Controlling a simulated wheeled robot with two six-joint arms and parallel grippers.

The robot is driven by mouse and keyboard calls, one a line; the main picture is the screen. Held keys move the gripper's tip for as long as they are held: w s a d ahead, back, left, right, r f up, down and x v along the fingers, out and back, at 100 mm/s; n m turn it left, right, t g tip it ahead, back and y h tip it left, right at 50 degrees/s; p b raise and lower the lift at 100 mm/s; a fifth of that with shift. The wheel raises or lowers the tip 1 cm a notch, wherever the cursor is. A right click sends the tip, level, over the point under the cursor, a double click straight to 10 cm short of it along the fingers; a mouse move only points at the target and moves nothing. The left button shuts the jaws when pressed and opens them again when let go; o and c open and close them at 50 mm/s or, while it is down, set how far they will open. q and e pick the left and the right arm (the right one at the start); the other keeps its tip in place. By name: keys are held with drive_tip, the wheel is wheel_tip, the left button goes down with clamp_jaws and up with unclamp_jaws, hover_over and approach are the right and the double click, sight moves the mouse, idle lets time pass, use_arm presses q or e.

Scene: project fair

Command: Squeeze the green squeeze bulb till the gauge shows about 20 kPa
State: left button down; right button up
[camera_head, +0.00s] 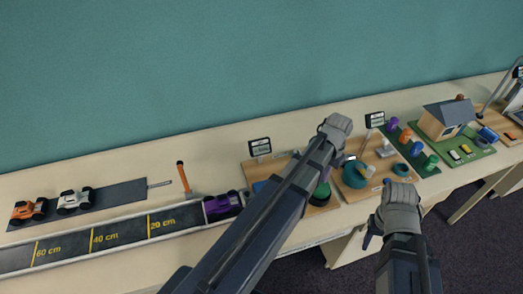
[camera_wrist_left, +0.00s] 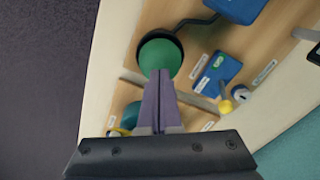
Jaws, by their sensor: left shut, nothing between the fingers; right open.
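The green squeeze bulb (camera_wrist_left: 160,55) is in a dark cup, with a dark tube leading to a blue block (camera_wrist_left: 238,8). My left gripper (camera_wrist_left: 160,74) is shut and empty; its fingertips overlap the bulb's near edge in the wrist view, and I cannot tell whether they touch it. My right gripper (camera_head: 371,237) is open near the table's front edge, away from the bulb.
A second board with a blue-green round part (camera_head: 355,174) and its own display (camera_head: 375,118) stands to the right. Further right are a green board and a model house (camera_head: 447,118). A marked track with a purple car (camera_head: 222,206) lies left.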

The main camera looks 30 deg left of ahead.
sight(322, 184)
use_arm(q)
drive_tip(key=shift+f, duration=0.15)
idle(0.4)
drive_tip(key=shift+f+b, duration=1.5)
drive_tip(key=shift+b, duration=0.15)
drive_tip(key=shift+r, duration=0.2)
drive_tip(key=shift+r+p, duration=1.45)
drive_tip(key=shift+p, duration=0.2)
drive_tip(key=shift+f, duration=0.15)
drive_tip(key=shift+f+b, duration=1.4)
drive_tip(key=shift+b, duration=0.15)
drive_tip(key=shift+r, duration=0.1)
drive_tip(key=shift+r+p, duration=1.45)
drive_tip(key=shift+p, duration=0.1)
